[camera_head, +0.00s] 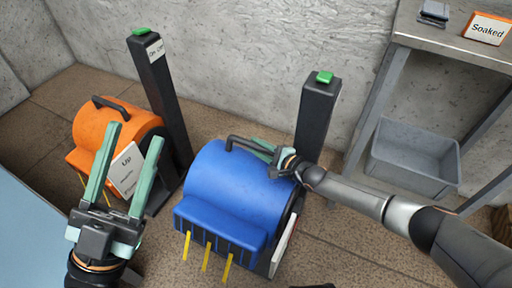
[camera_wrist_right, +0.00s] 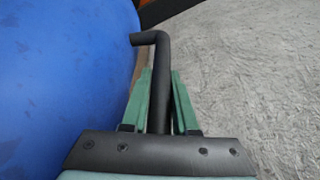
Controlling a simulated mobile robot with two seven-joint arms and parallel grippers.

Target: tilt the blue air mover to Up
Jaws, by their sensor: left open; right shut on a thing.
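The blue air mover (camera_head: 232,190) stands on the floor in the middle of the head view, with yellow strips at its outlet. A white card on its right side is seen edge-on, so I cannot read it. My right gripper (camera_head: 268,149) is shut on the black handle (camera_head: 240,139) on top of the blue air mover. In the right wrist view the handle (camera_wrist_right: 160,75) runs between the green fingers, beside the blue housing (camera_wrist_right: 60,80). My left gripper (camera_head: 128,160) is open and empty, in front of the orange air mover in the picture.
An orange air mover (camera_head: 103,132) with a card reading "Up" (camera_head: 126,169) stands at left. Dark posts with green tops stand behind each mover (camera_head: 160,95) (camera_head: 317,115). A metal table (camera_head: 460,52) with a "Soaked" sign (camera_head: 487,28) and a grey bin (camera_head: 412,158) are at right.

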